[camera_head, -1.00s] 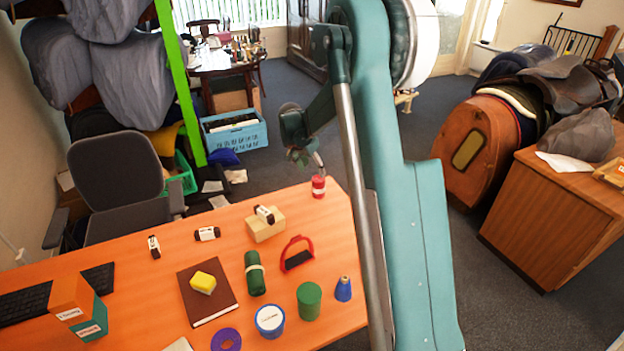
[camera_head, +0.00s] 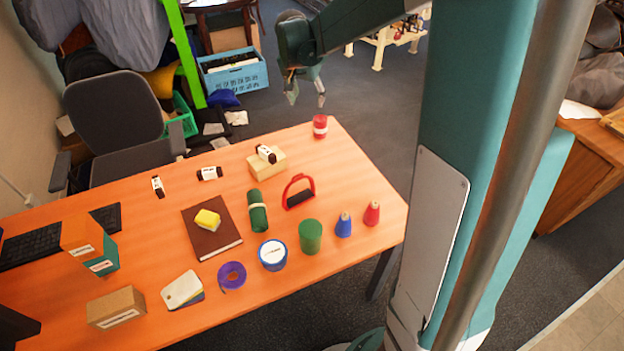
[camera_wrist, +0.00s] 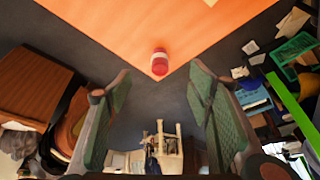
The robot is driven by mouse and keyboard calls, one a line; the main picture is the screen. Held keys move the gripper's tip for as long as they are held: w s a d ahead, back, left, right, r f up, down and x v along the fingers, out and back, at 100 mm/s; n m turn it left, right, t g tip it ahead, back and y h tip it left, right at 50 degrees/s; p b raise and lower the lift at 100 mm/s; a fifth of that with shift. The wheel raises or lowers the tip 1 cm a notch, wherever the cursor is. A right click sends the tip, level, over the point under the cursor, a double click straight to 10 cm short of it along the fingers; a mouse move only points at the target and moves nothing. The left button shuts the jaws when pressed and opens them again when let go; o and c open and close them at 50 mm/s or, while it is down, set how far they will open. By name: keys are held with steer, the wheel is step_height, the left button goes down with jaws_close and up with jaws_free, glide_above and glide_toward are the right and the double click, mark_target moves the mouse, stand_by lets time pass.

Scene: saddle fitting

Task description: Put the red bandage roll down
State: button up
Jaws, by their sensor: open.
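The red bandage roll (camera_head: 320,126), a small red cylinder with a pale band, stands on the orange desk near its far right corner. It also shows in the wrist view (camera_wrist: 160,62), close to the desk corner and beyond my fingertips. My gripper (camera_head: 307,98) is open and empty, up and to the left of the roll in the head view, clear of it. In the wrist view the two green fingers (camera_wrist: 160,80) stand wide apart, with the roll seen between and past them, touching neither.
The orange desk (camera_head: 150,240) holds a tan block (camera_head: 267,163) with a small bottle on it, a red-handled brush (camera_head: 299,191), a green roll (camera_head: 258,210) and a brown book (camera_head: 212,228). Bare desk surrounds the red roll. A blue crate (camera_head: 233,75) stands on the floor behind.

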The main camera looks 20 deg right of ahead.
steer(key=s+a+r+n+t+y, duration=0.1)
steer(key=s+a+r+n, duration=0.2)
steer(key=s, duration=0.6)
steer(key=s+a+r+n+t, duration=0.1)
steer(key=s+a+r, duration=0.3)
steer(key=s, duration=0.6)
steer(key=s+a+r+n+t+y, duration=0.1)
steer(key=s+a+n, duration=0.2)
steer(key=s+a, duration=0.45)
steer(key=s+a+f+n+y, duration=0.1)
steer(key=s+f+n, duration=0.1)
steer(key=s, duration=0.9)
steer(key=shift+s+a+f+t, duration=0.35)
steer(key=shift+s+f+t, duration=0.05)
steer(key=shift+f, duration=0.1)
